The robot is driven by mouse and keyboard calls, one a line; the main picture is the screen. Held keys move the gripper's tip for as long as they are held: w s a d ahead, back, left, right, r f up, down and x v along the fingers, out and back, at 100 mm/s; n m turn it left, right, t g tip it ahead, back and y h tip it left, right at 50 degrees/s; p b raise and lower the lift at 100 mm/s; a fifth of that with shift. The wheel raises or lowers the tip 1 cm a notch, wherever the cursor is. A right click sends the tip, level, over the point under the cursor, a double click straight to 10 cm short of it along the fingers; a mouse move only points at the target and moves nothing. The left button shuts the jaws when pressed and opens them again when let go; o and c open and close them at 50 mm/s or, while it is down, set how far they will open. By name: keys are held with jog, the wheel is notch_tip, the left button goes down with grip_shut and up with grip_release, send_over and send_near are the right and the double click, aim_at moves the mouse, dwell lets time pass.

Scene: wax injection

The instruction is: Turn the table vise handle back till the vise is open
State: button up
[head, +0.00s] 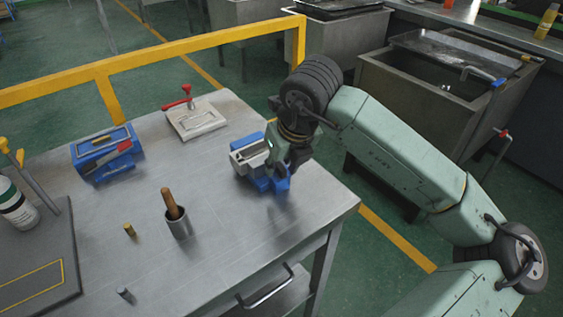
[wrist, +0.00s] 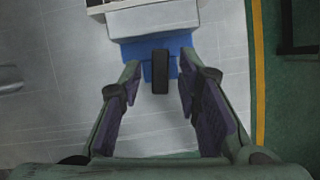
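The table vise (head: 246,158) has a blue body and light grey jaws. It sits on the metal table near its right edge, partly hidden by my gripper in the head view. In the wrist view its grey jaw block (wrist: 153,20) is at the top, with the blue base (wrist: 133,50) below. The dark vise handle (wrist: 160,75) points toward me. My gripper (wrist: 162,68) is open, with one finger on each side of the handle and a visible gap on both sides. How far apart the jaws are I cannot tell.
On the table (head: 225,215) stand a blue box (head: 103,160), a plate with a red-handled clamp (head: 195,120), a metal cup (head: 178,228) with a wooden handle in it, and small cylinders. A yellow rail (head: 200,45) runs behind; metal sinks (head: 400,105) stand beyond my arm.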

grip_shut()
jog(key=shift+f+b, duration=0.1)
jog(key=shift+b, duration=0.3)
jog(key=shift+f+n+y+b, duration=0.1)
jog(key=shift+n+y+b, duration=0.2)
jog(key=shift+n+b, duration=0.4)
jog(key=shift+w+d+f+n+g+b, duration=0.1)
jog(key=shift+n+g+b, duration=0.2)
jog(key=shift+n+b, duration=0.6)
jog(key=n+b, duration=0.2)
jog(key=n+g+y+b, duration=0.1)
jog(key=n+b, duration=0.1)
jog(key=n, duration=0.1)
jog(key=shift+w+d+r+g+y, duration=0.1)
jog(key=shift+w+r+g+y, duration=0.1)
jog(key=shift+g+y, duration=0.1)
jog(key=n+g, duration=0.1)
jog(key=n, duration=0.2)
jog(key=n+g+b, duration=0.1)
jog(key=n, duration=0.2)
jog(key=shift+w+r+g, duration=0.15)
jog(key=shift+g, duration=0.15)
jog(key=n+g+p, duration=0.1)
jog(key=n, duration=0.3)
jog(key=shift+w, duration=0.1)
jog(key=shift+n+g, duration=0.4)
jog(key=shift+n, duration=0.3)
jog(key=shift+p, duration=0.3)
